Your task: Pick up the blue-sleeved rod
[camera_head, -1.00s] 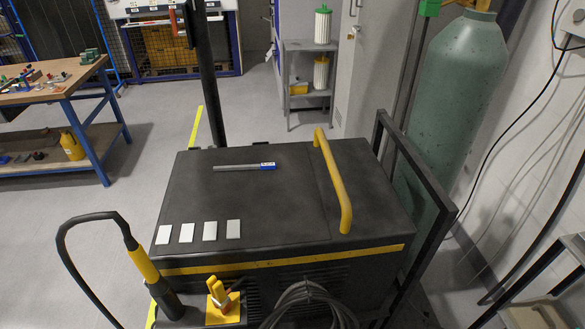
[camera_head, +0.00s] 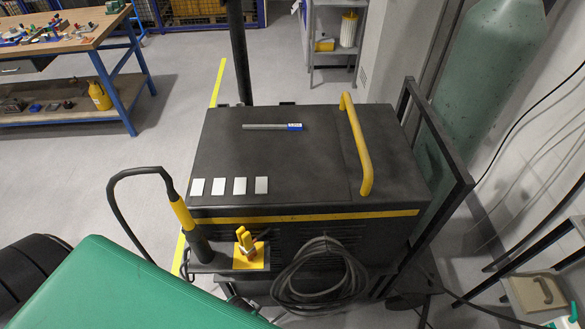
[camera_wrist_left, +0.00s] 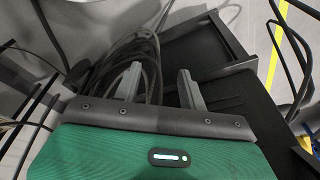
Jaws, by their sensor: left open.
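The blue-sleeved rod (camera_head: 272,126) lies flat on the dark top of the welding cart (camera_head: 300,165), towards its back. It is a thin grey rod with a blue sleeve at its right end. In the left wrist view my left gripper (camera_wrist_left: 160,80) is open with its two grey fingers apart and nothing between them. Dark cables and black cart parts show beyond the fingers. The rod cannot be made out in that view. In the head view a green part of my own arm fills the lower left, and no fingers show. My right gripper is not in view.
Several pale plates (camera_head: 218,186) lie in a row near the cart's front left. A yellow handle (camera_head: 357,145) arches over its right side. A torch with a looping cable (camera_head: 180,212) stands at the front left. A green gas cylinder (camera_head: 480,85) stands behind right.

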